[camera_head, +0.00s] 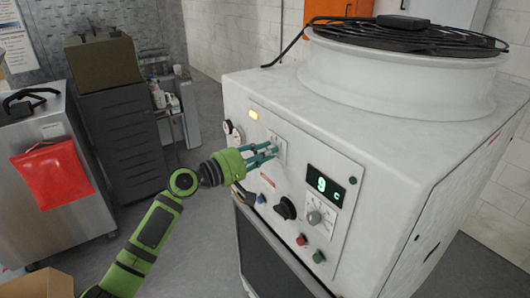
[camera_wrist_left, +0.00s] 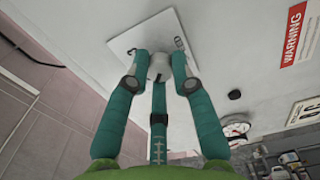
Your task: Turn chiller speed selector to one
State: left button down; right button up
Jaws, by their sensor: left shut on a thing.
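The chiller (camera_head: 385,125) is a large white box with a round fan on top. On its front panel is a white selector plate (camera_head: 280,142), which also shows in the left wrist view (camera_wrist_left: 128,42). A small pale selector knob (camera_wrist_left: 160,66) sticks out from this plate, with a dark mark on it. My left gripper (camera_head: 272,151) reaches the plate from the left, its teal fingers closed around the knob; they also show around it in the wrist view (camera_wrist_left: 160,80). The fingers hide part of the knob, and its exact setting cannot be read. My right gripper is not in view.
Right of my gripper are a black rotary switch (camera_head: 285,208), a display (camera_head: 325,186) reading 9 C, a dial knob (camera_head: 314,217), a red button (camera_head: 301,240) and a green button (camera_head: 319,257). A gauge (camera_wrist_left: 236,128) lies beside the fingers.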

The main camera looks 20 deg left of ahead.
pick_arm(q)
jog(key=c, duration=1.1)
grip_release()
jog(key=shift+a+r, duration=0.1)
jog(key=shift+r, duration=0.1)
jog(key=shift+c, duration=0.2)
jog(key=shift+o, duration=0.4)
jog(key=shift+f, duration=0.1)
jog(key=shift+f, duration=0.1)
jog(key=v, duration=1.2)
jog(key=shift+w, duration=0.1)
